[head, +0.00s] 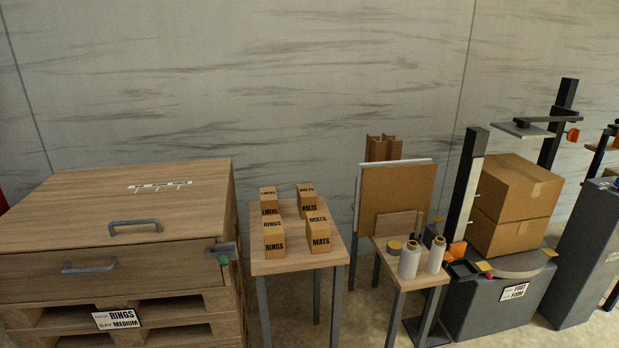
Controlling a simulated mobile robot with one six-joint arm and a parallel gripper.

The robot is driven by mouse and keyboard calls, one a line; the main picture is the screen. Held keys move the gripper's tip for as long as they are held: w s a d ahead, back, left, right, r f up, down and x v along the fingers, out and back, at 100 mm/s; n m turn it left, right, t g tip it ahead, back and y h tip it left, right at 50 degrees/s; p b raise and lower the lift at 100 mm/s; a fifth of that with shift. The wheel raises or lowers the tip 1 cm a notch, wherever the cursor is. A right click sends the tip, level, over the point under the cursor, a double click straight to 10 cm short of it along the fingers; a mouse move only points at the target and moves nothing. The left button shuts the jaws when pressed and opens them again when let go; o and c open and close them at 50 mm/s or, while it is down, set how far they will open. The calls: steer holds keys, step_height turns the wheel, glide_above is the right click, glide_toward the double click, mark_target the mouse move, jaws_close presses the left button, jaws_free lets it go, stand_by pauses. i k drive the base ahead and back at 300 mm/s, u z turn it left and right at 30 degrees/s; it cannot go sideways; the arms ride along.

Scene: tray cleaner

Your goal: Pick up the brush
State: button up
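I cannot make out a brush anywhere in the head view; at this size none of the small items is clearly one. My gripper does not show in this view, so I cannot see what it holds or where it is.
A wooden cabinet (60,230) stands left. A small table (268,262) holds several labelled boxes. Another table (428,279) holds two pale rolls, one here (409,262), and a round tin (394,247). At right, cartons (515,190) rest on a dark machine (475,309). Little floor shows between.

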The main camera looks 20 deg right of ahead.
mark_target(420, 217)
steer(key=k, duration=1.35)
steer(key=z, duration=0.35)
steer(key=i, duration=0.45)
steer(key=z, duration=0.65)
steer(key=i, duration=1.8)
steer(key=u, duration=0.35)
